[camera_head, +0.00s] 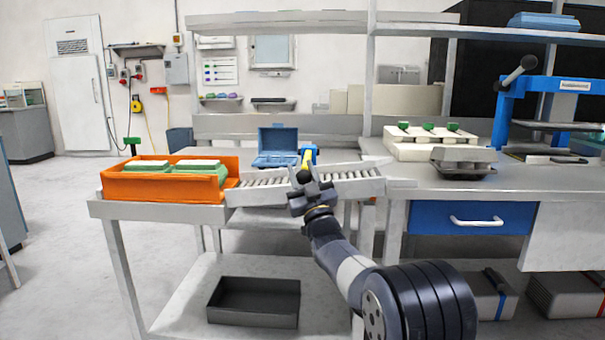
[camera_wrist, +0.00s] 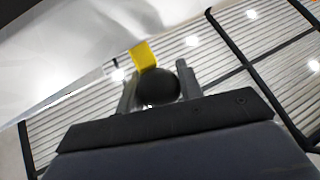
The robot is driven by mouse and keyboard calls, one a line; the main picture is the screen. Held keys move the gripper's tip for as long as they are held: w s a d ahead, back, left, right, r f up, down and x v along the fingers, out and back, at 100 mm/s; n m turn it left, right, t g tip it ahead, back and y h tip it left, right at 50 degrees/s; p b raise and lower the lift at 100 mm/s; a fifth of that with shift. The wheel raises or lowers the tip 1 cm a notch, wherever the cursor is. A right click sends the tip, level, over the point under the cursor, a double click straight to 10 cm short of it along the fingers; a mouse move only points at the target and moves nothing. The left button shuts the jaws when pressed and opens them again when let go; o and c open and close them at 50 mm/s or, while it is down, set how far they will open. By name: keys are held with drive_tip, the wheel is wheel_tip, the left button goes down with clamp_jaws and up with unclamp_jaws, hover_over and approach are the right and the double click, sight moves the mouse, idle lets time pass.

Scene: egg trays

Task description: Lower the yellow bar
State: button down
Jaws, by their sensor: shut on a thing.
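The yellow bar (camera_head: 307,158) shows as a short piece by a blue part above the roller conveyor, just beyond my gripper (camera_head: 310,177). My gripper hides its near end, so its full length and tilt cannot be told. In the wrist view the yellow bar (camera_wrist: 144,56) shows right behind a round black knob (camera_wrist: 158,88). The knob sits between the two fingers of my gripper (camera_wrist: 157,90), which is shut on it. The knob appears to be on the bar's near end.
The roller conveyor (camera_head: 345,170) runs between an orange crate (camera_head: 165,187) holding green-and-white cartons and the right bench. An open blue box (camera_head: 277,160) stands behind it. A grey egg tray (camera_head: 463,171) and a blue press (camera_head: 508,105) stand on the right bench.

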drive_tip(key=c, duration=1.1)
unclamp_jaws()
drive_tip(key=shift+a+f, duration=0.15)
drive_tip(key=shift+a, duration=0.1)
drive_tip(key=shift+o, duration=0.7)
drive_tip(key=shift+d, duration=0.1)
drive_tip(key=p+v, duration=0.1)
drive_tip(key=v, duration=0.9)
drive_tip(key=shift+s+d, duration=0.2)
drive_tip(key=shift+s, duration=0.15)
drive_tip(key=shift+f, duration=0.1)
drive_tip(key=b+x, duration=0.1)
drive_tip(key=x, duration=0.9)
drive_tip(key=shift+w+a+r, duration=0.15)
drive_tip(key=shift+w+r, duration=0.05)
drive_tip(key=shift+w, duration=0.15)
